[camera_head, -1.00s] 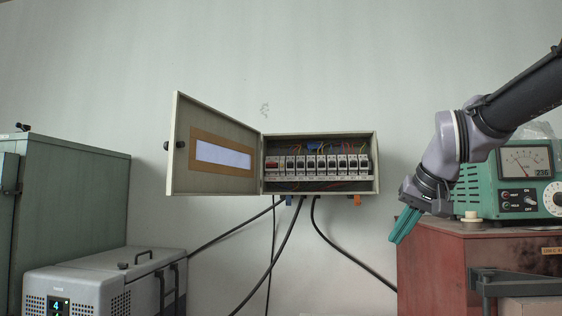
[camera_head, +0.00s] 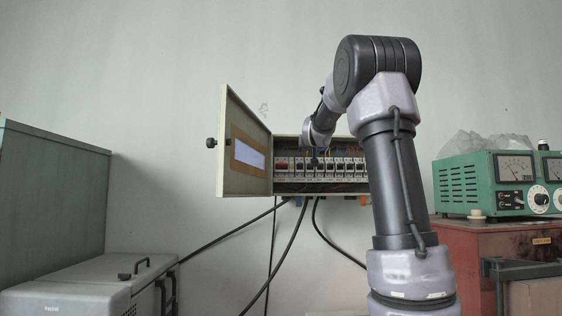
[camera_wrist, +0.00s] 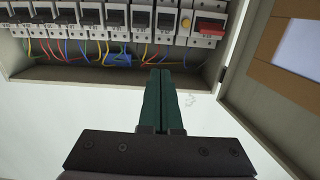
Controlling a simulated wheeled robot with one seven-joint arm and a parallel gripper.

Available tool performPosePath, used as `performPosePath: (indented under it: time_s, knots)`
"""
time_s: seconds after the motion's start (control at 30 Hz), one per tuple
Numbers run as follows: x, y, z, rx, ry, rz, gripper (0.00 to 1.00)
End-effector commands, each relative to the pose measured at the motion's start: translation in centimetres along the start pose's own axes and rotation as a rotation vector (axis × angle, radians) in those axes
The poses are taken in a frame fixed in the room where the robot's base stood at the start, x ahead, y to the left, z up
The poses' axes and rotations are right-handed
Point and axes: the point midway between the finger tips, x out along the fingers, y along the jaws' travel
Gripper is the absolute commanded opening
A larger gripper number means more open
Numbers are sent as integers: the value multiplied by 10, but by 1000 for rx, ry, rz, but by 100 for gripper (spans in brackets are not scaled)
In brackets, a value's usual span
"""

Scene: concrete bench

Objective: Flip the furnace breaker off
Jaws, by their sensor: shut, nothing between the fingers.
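The breaker box (camera_head: 330,188) hangs open on the wall and holds a row of breakers (camera_head: 300,167). In the wrist view, which is upside down to the head view, the row (camera_wrist: 115,18) shows several black levers, one yellowish switch (camera_wrist: 186,22) and a wide red switch (camera_wrist: 210,26). The labels are too small to read, so I cannot tell which is the furnace breaker. My gripper (camera_wrist: 162,72) is shut and empty, its green fingertips in front of the coloured wires beside the row. My arm hides the gripper's fingers and the box's right part in the head view.
The box door (camera_head: 236,150) stands open on the left in the head view. A green meter unit (camera_head: 490,182) sits on a red cabinet (camera_head: 465,240) at right. A grey case (camera_head: 85,285) is at lower left. Black cables hang below the box.

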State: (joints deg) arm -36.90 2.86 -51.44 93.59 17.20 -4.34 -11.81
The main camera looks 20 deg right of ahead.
Motion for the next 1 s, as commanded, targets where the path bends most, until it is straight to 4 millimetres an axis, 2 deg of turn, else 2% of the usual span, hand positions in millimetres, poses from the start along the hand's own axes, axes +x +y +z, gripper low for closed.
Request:
performPosePath:
  time_s: [0.13,0.57,1.0]
  knots:
    - [3,-1,-6,-17,20,8,0]
    - [5,-1,-6,-18,19,8,0]
    - [23,0,-7,-19,19,10,0]
